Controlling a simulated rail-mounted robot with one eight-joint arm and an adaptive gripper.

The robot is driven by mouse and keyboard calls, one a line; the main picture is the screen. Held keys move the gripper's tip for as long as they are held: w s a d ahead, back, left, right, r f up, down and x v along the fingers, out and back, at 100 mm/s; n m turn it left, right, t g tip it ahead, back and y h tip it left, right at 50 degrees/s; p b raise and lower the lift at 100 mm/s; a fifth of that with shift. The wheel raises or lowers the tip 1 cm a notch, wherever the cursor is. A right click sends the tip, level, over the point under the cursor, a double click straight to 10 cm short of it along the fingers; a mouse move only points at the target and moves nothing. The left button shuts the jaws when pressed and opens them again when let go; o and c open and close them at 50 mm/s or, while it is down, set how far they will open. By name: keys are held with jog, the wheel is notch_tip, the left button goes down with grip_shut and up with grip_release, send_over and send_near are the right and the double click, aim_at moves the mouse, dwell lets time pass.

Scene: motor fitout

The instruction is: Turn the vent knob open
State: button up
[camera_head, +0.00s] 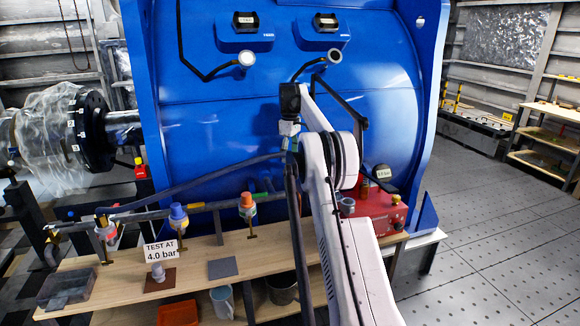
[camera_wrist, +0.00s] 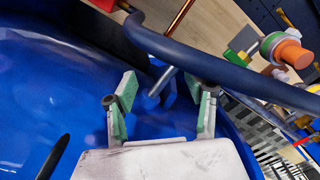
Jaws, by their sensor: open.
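I cannot tell which knob is the vent knob. The orange cap also shows at the right of the wrist view (camera_wrist: 292,53), to the right of my gripper. My gripper (camera_wrist: 167,92) is open, with green pads on both fingers. A short grey rod (camera_wrist: 161,82) shows between the fingertips; I cannot tell whether it touches them. In the head view my gripper (camera_head: 287,143) is small and partly hidden in front of the blue motor housing (camera_head: 220,130).
A dark hose (camera_wrist: 200,65) crosses just beyond the fingertips. A red box (camera_head: 375,208) with a gauge stands at the bench's right end, partly behind my arm. A "TEST AT 4.0 bar" sign (camera_head: 161,252) stands on the wooden bench (camera_head: 125,285). Floor at right is clear.

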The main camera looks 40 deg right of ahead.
aim_at(290, 171)
jog(key=shift+r, duration=2.7)
